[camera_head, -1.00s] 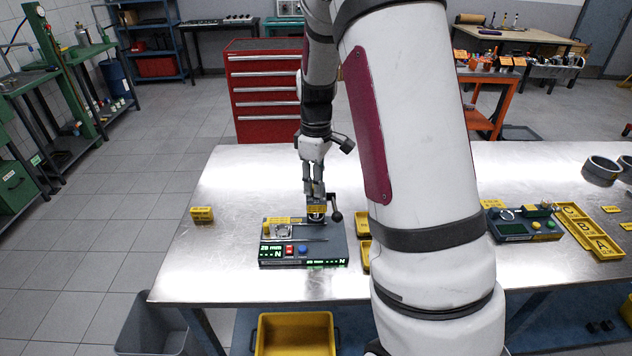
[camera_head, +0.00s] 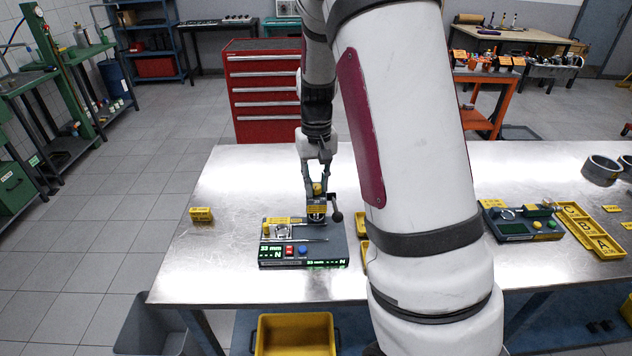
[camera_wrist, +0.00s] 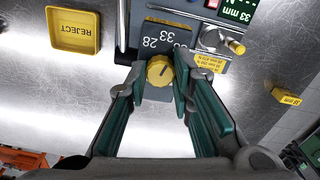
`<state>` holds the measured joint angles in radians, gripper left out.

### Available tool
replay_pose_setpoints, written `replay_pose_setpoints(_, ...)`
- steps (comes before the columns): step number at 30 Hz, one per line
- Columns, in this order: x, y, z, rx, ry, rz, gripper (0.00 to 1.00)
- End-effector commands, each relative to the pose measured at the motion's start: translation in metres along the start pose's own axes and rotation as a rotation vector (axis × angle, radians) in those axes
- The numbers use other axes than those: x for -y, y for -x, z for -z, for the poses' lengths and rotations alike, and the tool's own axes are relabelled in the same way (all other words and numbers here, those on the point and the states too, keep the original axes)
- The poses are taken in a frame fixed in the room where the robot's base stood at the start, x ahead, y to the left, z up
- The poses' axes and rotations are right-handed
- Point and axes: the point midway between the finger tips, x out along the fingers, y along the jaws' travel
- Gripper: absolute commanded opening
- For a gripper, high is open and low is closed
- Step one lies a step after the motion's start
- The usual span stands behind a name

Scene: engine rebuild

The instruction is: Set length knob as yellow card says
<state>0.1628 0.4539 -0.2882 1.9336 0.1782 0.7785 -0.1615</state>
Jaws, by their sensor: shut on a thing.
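The tester box (camera_head: 335,248) stands on the metal table, its lit display (camera_head: 271,250) reading 33 mm. The yellow length knob (camera_wrist: 160,71) is on a dark plate marked 28 and 33; its dark pointer line leans up and right, toward 33. My gripper (camera_head: 317,190) is over the back right of the box, its fingers on either side of the knob; it also shows in the wrist view (camera_wrist: 154,75). A small yellow card (camera_head: 201,214) stands left of the box, its print too small to read; it shows in the wrist view (camera_wrist: 286,97).
A black ball-ended lever (camera_head: 337,216) stands close right of my gripper. A yellow REJECT tray (camera_wrist: 74,31) lies beside the box. Another device (camera_head: 520,225) and yellow trays (camera_head: 590,232) are at right. The table left of the card is clear.

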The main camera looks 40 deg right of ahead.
Motion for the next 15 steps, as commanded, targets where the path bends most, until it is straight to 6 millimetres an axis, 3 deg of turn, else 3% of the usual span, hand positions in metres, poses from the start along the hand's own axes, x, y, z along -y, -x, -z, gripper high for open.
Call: replay_pose_setpoints(15,0.0012,0.0003,0.0,0.0,-0.437,0.001,0.0)
